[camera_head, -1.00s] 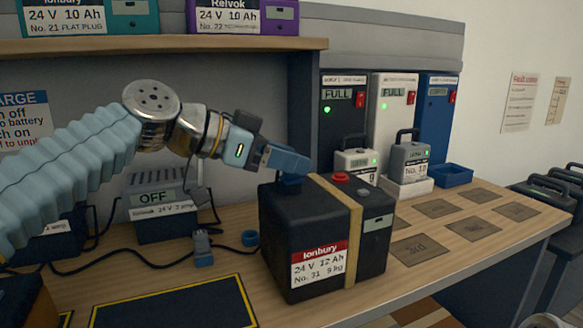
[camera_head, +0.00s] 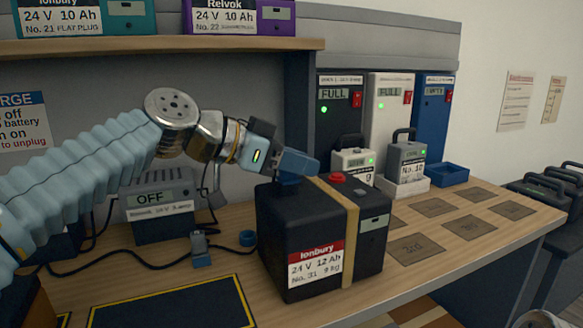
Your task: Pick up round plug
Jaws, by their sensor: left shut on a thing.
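The black Ionbury battery (camera_head: 315,265) with a tan strap stands on the bench. My left gripper (camera_head: 293,172) is at its top left, shut on a small dark blue piece (camera_head: 288,187) at the battery's top; the fingers partly hide it, and I cannot tell if this is the round plug. A grey-blue plug (camera_head: 201,250) sits on the bench by a black cable. My right gripper is out of view.
A charger marked OFF (camera_head: 160,212) stands behind the cable. A black mat with a yellow border (camera_head: 170,308) lies in front. Grey batteries (camera_head: 408,160) and a blue tray (camera_head: 450,175) stand at the back right. Square marked pads (camera_head: 415,248) cover the right of the bench. A shelf (camera_head: 150,45) hangs above.

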